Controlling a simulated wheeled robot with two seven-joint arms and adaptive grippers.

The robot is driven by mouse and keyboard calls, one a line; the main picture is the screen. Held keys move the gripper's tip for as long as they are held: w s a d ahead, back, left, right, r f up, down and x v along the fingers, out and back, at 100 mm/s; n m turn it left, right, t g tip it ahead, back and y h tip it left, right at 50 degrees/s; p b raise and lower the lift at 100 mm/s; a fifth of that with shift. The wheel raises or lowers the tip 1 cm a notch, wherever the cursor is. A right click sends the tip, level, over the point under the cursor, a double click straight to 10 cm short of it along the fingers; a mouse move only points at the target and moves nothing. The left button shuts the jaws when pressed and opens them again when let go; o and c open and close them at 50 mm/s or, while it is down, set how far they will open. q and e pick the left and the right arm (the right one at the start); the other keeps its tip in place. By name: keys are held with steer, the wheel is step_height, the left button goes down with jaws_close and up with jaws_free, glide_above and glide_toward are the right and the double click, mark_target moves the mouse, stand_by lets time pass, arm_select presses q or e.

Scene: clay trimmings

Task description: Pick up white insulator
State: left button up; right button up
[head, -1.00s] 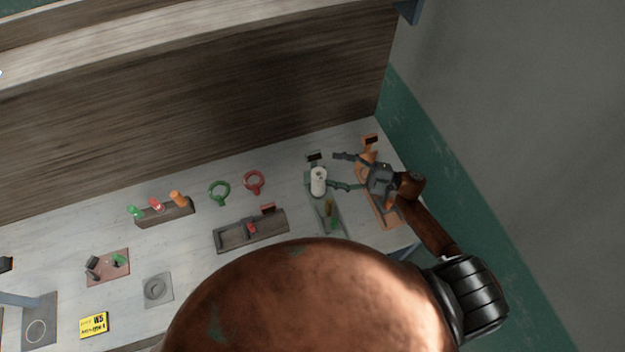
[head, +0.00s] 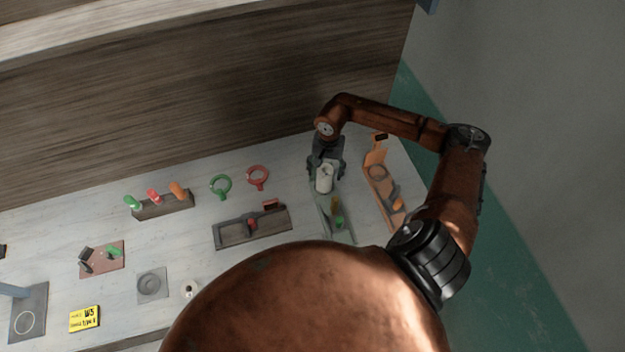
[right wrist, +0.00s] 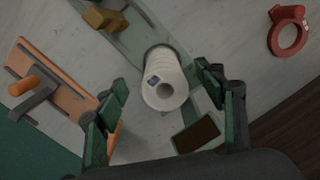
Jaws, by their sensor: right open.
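The white insulator (head: 324,181) is a ribbed white cylinder with a hole in its end, standing on the green board (head: 339,234) at the right of the table. My right gripper (head: 326,168) is above and behind it, pointing down. In the right wrist view the insulator (right wrist: 165,73) lies between the two spread green fingers of the gripper (right wrist: 163,98). Gaps show on both sides, wider on the left. A small dark label is on its side. My left gripper is not in view.
An orange board (head: 378,192) with a handle lies just right of the green one. Red (head: 257,177) and green (head: 220,186) rings and a grey tray (head: 252,229) are to the left. A small white piece (head: 190,289) lies near the front. The wooden back wall is close behind.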

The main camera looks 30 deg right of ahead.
mark_target(326, 171)
steer(key=shift+w+d+n+h, duration=0.2)
steer(key=shift+d+n+h, duration=0.1)
steer(key=shift+d, duration=0.1)
steer(key=shift+w+f, duration=0.1)
steer(key=shift+f, duration=0.25)
step_height(326, 171, down, 2)
steer(key=shift+f+p, duration=0.2)
steer(key=shift+p, duration=0.45)
steer(key=f, duration=0.1)
steer(key=f+p, duration=0.1)
steer(key=f, duration=0.1)
steer(key=shift+w+f+p, duration=0.3)
steer(key=shift+w, duration=0.05)
steer(key=shift+d+f, duration=0.1)
steer(key=shift+f, duration=0.45)
steer(key=shift+c, duration=0.6)
steer(key=c, duration=1.6)
jaws_close()
